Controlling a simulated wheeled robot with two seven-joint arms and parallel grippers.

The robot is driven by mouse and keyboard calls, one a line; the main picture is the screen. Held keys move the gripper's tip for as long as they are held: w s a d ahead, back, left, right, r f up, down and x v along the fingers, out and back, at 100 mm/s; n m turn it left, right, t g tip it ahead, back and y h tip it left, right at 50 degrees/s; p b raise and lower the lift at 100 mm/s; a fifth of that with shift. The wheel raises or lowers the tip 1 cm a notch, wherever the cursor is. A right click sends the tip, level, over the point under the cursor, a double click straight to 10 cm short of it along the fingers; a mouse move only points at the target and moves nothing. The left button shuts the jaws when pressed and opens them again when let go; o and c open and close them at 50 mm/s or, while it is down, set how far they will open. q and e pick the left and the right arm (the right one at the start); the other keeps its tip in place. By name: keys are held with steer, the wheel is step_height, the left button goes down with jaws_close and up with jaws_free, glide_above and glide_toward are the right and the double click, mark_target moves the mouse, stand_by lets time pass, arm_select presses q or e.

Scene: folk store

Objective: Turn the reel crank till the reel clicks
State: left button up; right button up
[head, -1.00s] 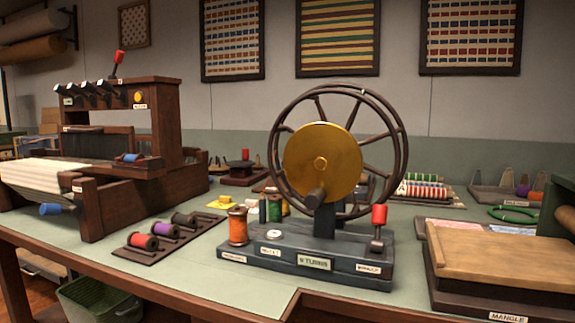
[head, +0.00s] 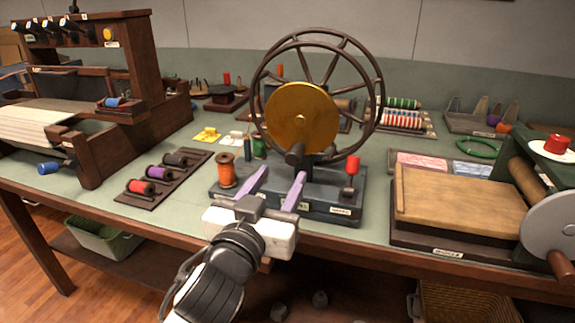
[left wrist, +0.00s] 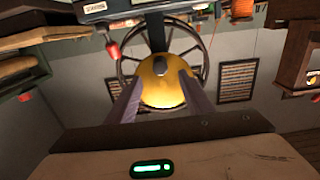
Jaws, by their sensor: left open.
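The reel (head: 346,97) is a dark spoked wheel with a brass disc (head: 303,118) on a dark base (head: 345,210). A dark crank knob (head: 295,153) sticks out toward me from the disc's lower part. My left gripper (head: 281,178) is open and empty in front of the reel, its two purple fingers pointing at it, below and about the knob. I cannot tell the exact gap to the knob. In the left wrist view the disc (left wrist: 158,90) and the knob (left wrist: 157,67) appear upside down between and beyond the fingers. My right gripper is not in view.
An orange thread spool (head: 226,170) stands on the base's left side, and a red-knobbed lever (head: 351,168) on its right. A rack of spools (head: 163,178) lies left. A mangle with a wooden board (head: 458,200) stands right. The loom (head: 110,100) is far left.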

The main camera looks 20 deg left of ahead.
mark_target(292, 161)
arm_select(q)
steer(key=w+b, duration=0.2)
steer(key=w, duration=0.7)
steer(key=shift+d+f, duration=0.1)
steer(key=shift+d, duration=0.05)
steer(key=shift+w, duration=0.5)
steer(key=c, duration=0.9)
